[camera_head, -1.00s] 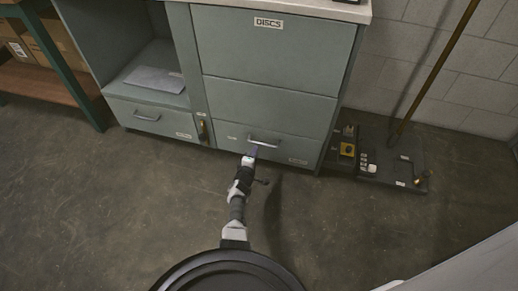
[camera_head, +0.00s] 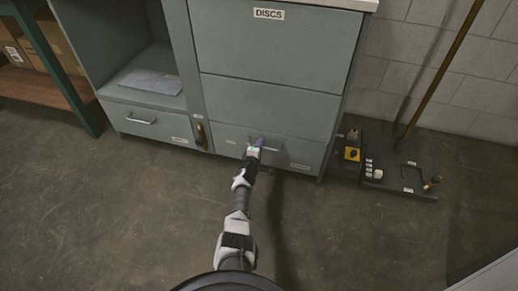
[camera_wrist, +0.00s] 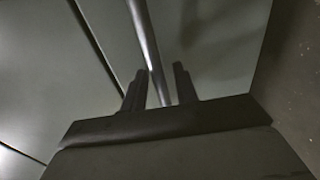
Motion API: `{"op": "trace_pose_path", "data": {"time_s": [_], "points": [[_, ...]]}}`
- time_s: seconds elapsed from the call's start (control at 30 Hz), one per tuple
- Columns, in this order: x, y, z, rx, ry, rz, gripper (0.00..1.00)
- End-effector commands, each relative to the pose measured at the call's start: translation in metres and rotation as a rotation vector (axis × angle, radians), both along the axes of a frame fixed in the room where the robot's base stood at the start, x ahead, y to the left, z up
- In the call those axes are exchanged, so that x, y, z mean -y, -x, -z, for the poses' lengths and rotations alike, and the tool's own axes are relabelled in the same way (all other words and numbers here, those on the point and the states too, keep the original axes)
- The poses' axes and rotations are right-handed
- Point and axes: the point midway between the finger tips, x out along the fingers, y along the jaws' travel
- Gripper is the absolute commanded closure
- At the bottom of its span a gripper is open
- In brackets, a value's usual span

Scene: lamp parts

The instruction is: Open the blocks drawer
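The grey cabinet's lower right drawer (camera_head: 305,153) looks closed, its front flush. Its small labels are too blurred to read, so I cannot tell whether it is the blocks drawer. My gripper (camera_head: 254,149) is at this drawer's bar handle (camera_head: 272,149) and hides part of it. In the wrist view, the handle (camera_wrist: 147,40) passes between the two dark fingers of my gripper (camera_wrist: 160,82). The fingers stand apart, with a visible gap beside the bar. Another handled drawer (camera_head: 160,127) is at lower left, also closed, its label unreadable.
A front labelled DISCS (camera_head: 270,45) is above. An open shelf (camera_head: 150,82) with a flat grey sheet is at left. A dark board (camera_head: 400,175) with small parts and a leaning pole (camera_head: 440,75) lie right of the cabinet. The floor in front is clear.

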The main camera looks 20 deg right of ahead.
Motion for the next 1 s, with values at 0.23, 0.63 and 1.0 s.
{"op": "trace_pose_path", "data": {"time_s": [0.23, 0.63, 1.0], "points": [[0.0, 0.0, 0.0, 0.0, 0.0, 0.0, 0.87], [-0.001, 0.0, 0.0, -0.001, 0.001, 0.0, 1.0], [-0.02, 0.028, -0.005, -0.009, -0.001, 0.0, 1.0]]}}
